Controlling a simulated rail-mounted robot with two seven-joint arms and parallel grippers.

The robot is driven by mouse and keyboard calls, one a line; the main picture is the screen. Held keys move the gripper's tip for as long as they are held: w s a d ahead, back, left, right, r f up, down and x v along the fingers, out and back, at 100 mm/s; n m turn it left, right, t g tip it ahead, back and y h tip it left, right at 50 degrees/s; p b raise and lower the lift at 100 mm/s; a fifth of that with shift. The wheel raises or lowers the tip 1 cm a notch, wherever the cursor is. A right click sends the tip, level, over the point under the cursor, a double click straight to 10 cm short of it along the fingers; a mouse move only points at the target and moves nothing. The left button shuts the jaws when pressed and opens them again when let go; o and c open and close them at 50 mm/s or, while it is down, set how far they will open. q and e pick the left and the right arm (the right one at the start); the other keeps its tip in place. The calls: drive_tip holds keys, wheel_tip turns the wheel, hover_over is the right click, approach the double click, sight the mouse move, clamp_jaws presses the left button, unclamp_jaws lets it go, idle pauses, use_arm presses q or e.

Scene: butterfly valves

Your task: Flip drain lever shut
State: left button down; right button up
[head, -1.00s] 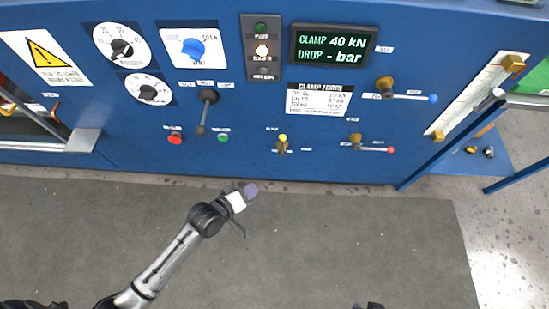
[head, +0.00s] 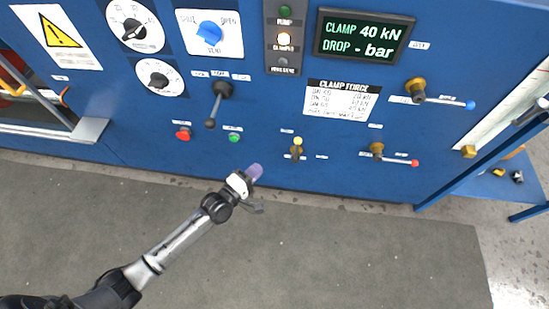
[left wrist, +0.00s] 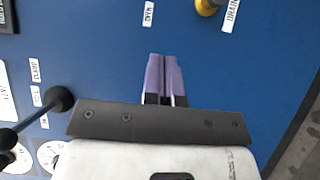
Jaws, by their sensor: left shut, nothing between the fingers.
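In the left wrist view, a yellow-brass fitting (left wrist: 207,5) is cut by the top edge beside a label (left wrist: 230,15) that seems to read DRAIN. In the head view, a small yellow-topped brass lever (head: 297,150) sits low on the blue panel; its labels are too small to read. My left gripper (head: 255,171) is in front of the panel's lower part, to the left of and below that lever, and apart from it. Its purple fingers (left wrist: 165,75) are shut together with nothing between them. My right gripper is in neither view.
A red-tipped lever (head: 395,156) and a blue-tipped lever (head: 440,98) are further right. A black ball lever (head: 218,100), red button (head: 183,134) and green button (head: 235,138) are to the left. Grey floor mat (head: 320,240) lies clear below.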

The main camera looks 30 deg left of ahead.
use_arm(q)
drive_tip(key=b, duration=0.4)
approach(296, 151)
drive_tip(key=w+a+r, duration=0.1)
drive_tip(key=w+a, duration=0.2)
drive_tip(key=w, duration=0.2)
drive_tip(key=d, duration=0.1)
drive_tip(key=w+d+b, duration=0.2)
drive_tip(key=shift+w+d+r, duration=0.25)
drive_tip(key=shift+d, duration=0.1)
